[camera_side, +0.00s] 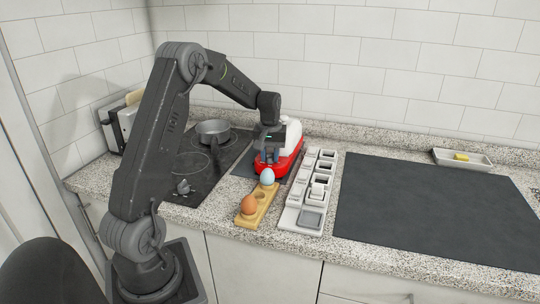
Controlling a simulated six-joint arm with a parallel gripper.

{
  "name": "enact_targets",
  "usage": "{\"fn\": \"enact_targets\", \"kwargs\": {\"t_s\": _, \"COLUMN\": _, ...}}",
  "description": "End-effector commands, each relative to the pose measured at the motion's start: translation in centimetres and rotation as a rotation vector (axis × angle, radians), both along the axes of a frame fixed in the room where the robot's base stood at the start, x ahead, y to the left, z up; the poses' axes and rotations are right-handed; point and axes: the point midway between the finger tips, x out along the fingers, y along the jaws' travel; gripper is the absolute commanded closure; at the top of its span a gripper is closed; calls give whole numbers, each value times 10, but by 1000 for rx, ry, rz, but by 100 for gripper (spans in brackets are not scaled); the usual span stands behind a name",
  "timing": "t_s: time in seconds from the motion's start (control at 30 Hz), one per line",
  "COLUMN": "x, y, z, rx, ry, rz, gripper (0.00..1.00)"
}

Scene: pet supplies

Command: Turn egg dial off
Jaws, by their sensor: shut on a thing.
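A red and white egg cooker (293,137) stands against the back of the counter, left of the middle. My gripper (269,163) is at its front left side, pointing down, with its fingers close to the red base. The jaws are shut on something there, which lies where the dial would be. The dial itself is hidden behind my fingers, so its setting cannot be read. A wooden egg holder (262,196) lies in front of the cooker, with a pale blue egg (267,177) near my fingers and a brown egg (249,204) at its near end.
A black hob (180,196) with a grey pan (213,131) lies to the left. A white tray with compartments (289,217) stands to the right, then a wide dark mat (430,205) that is clear.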

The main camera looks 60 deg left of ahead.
Motion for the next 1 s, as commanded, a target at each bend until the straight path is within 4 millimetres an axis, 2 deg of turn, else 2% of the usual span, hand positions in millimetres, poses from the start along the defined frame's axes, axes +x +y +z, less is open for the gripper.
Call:
{"fn": "enact_targets", "kwargs": {"t_s": 0.3, "x": 0, "y": 0, "z": 1, "rx": 0, "ry": -1, "rz": 110, "gripper": 95}}
{"fn": "enact_targets", "kwargs": {"t_s": 0.77, "x": 0, "y": 0, "z": 1, "rx": 1, "ry": -2, "rz": 124, "gripper": 95}}
{"fn": "enact_targets", "kwargs": {"t_s": 0.8, "x": 0, "y": 0, "z": 1, "rx": 1, "ry": -2, "rz": 124, "gripper": 68}}
{"fn": "enact_targets", "kwargs": {"t_s": 1.0, "x": 0, "y": 0, "z": 0, "rx": 0, "ry": -1, "rz": 123, "gripper": 49}}
